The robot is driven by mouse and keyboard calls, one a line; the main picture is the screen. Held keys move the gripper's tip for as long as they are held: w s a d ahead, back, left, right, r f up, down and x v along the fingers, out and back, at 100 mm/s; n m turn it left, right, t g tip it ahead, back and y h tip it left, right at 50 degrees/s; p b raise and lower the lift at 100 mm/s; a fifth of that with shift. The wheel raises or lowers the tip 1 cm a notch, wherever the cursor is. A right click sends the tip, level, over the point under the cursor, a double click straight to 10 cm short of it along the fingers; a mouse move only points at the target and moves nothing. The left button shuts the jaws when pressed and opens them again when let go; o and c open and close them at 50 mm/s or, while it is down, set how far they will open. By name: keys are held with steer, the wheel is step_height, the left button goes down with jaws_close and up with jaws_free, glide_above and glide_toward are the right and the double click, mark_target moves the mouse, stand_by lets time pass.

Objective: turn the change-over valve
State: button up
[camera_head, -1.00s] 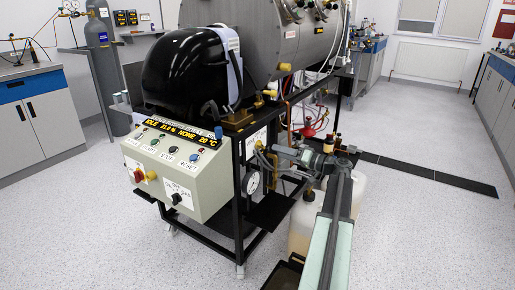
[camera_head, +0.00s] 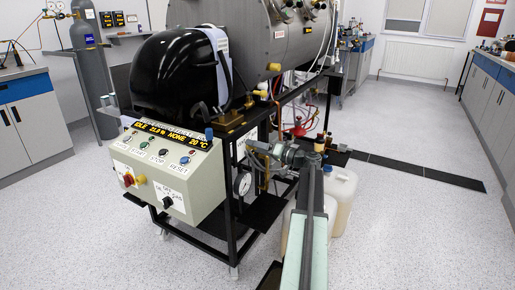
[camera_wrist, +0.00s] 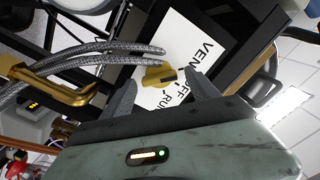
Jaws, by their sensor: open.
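The change-over valve shows in the wrist view as a small brass handle (camera_wrist: 160,76) in front of a white label (camera_wrist: 185,50). My gripper (camera_wrist: 161,82) is open, with one grey finger on each side of the handle. I cannot tell whether either finger touches it. The valve itself is hidden there.
Braided hoses (camera_wrist: 90,52) and a brass pipe (camera_wrist: 52,85) lie left of the handle in the wrist view. A control box (camera_head: 165,185) is on the rig's front. Pale canisters (camera_head: 340,195) stand beside my arm. The floor at right is clear.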

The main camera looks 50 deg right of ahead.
steer(key=c, duration=1.4)
steer(key=shift+o, duration=0.2)
steer(key=shift+m, duration=0.3)
steer(key=shift+f+m, duration=0.2)
steer(key=shift+m, duration=3.8)
steer(key=o, duration=1.4)
steer(key=shift+c, duration=0.2)
